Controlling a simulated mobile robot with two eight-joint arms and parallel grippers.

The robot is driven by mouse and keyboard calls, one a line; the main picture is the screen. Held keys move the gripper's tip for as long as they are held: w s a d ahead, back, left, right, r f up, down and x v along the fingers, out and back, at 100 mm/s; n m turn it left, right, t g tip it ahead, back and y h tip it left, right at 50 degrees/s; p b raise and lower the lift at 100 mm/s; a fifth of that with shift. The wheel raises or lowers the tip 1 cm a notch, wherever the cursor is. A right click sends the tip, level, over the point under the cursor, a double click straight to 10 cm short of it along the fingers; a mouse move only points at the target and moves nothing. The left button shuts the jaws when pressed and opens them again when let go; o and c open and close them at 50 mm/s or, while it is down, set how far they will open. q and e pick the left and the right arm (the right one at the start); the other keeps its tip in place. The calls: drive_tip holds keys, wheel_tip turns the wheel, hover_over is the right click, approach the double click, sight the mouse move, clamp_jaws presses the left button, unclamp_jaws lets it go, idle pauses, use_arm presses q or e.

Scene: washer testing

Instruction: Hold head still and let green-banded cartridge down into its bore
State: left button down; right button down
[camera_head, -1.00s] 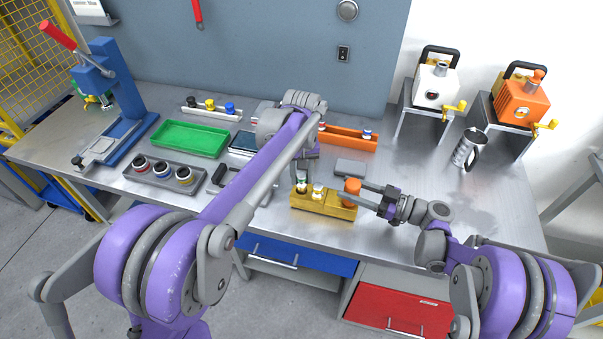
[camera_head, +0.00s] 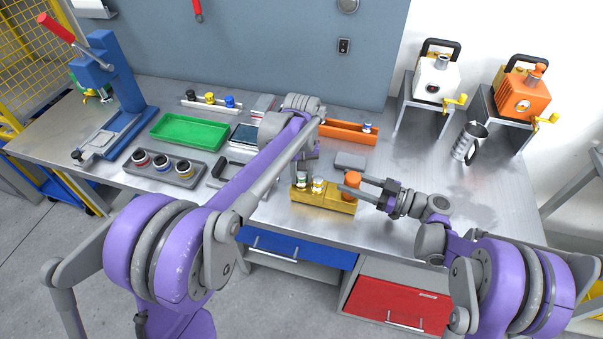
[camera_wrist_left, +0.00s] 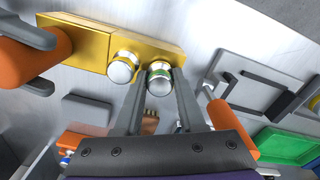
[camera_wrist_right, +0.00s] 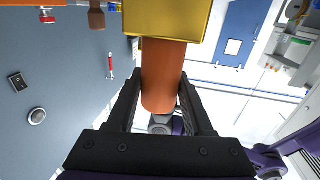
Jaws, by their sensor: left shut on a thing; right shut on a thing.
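My right gripper (camera_head: 362,187) is shut on that orange cylinder, which meets the gold block in the right wrist view (camera_wrist_right: 165,75). The green-banded cartridge (camera_wrist_left: 159,76) stands at the block's other end, its lower part hidden in or behind the block. My left gripper (camera_wrist_left: 158,84) is shut on it, a finger on each side. A second silver-topped cartridge (camera_wrist_left: 123,68) stands beside it in the block. How deep the green-banded one sits is unclear.
A grey tray (camera_head: 135,176) with several round parts and a green tray (camera_head: 190,133) lie left. An orange rack (camera_head: 345,133) and a small grey block (camera_head: 350,161) are behind the head. Bench to the right of my right gripper is mostly clear.

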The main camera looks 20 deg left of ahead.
sight(301, 175)
idle(0.3)
use_arm(q)
drive_tip(key=shift+c, duration=2.1)
unclamp_jaws()
wheel_tip(301, 175, up, 12)
drive_tip(key=shift+a, duration=0.1)
use_arm(e)
drive_tip(key=shift+c, duration=1.1)
unclamp_jaws()
drive_tip(key=shift+d, duration=0.1)
